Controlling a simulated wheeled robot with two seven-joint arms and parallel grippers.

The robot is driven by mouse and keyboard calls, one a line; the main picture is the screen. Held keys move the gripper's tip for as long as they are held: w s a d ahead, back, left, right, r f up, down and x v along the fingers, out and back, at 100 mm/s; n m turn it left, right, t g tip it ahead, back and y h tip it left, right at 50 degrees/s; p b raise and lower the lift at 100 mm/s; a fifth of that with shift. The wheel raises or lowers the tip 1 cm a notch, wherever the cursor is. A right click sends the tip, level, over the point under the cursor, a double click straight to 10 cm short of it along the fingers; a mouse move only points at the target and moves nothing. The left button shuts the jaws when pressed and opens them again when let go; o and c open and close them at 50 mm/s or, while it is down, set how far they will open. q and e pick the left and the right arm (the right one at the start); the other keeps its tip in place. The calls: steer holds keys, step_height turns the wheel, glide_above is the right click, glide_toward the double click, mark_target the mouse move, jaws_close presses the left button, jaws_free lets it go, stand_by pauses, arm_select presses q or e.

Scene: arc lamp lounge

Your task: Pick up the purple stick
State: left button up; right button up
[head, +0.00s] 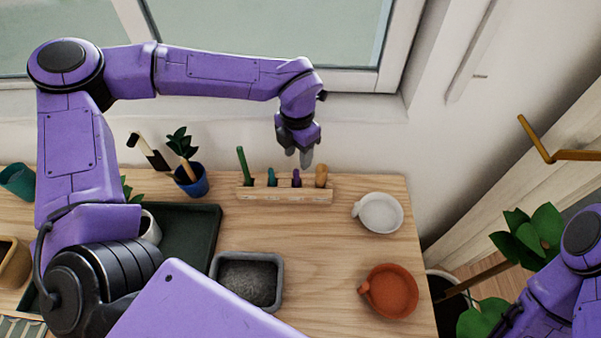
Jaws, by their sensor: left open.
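The purple stick (297,177) stands upright in a light wooden rack (250,194) near the back of the table, between a teal stick (271,176) and a tan, thicker stick (321,175). A taller green stick (243,163) is at the rack's left end. My left gripper (305,160) reaches in from above, fingers down and open. Its fingertips appear just above the purple stick's top; whether they touch it I cannot tell.
A white mug (381,213) and a terracotta mug (391,291) stand on the right. A grey container (248,280) sits in front of the rack. A blue-potted plant (192,181) and a dark green tray (202,222) are left. The wall and window lie close behind.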

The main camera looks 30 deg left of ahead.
mark_target(296, 171)
arm_select(q)
steer(key=shift+s+f, duration=0.4)
steer(key=f+p, duration=0.1)
steer(key=f, duration=0.1)
steer(key=w+f+p, duration=0.1)
steer(key=f, duration=0.2)
steer(key=shift+a+f, duration=0.2)
steer(key=shift+f, duration=0.35)
steer(key=shift+s+r, duration=0.1)
steer(key=shift+s, duration=0.2)
steer(key=shift+w, duration=0.15)
jaws_close()
arm_select(e)
steer(key=r, duration=0.2)
steer(key=shift+s+r, duration=0.25)
steer(key=shift+r, duration=0.1)
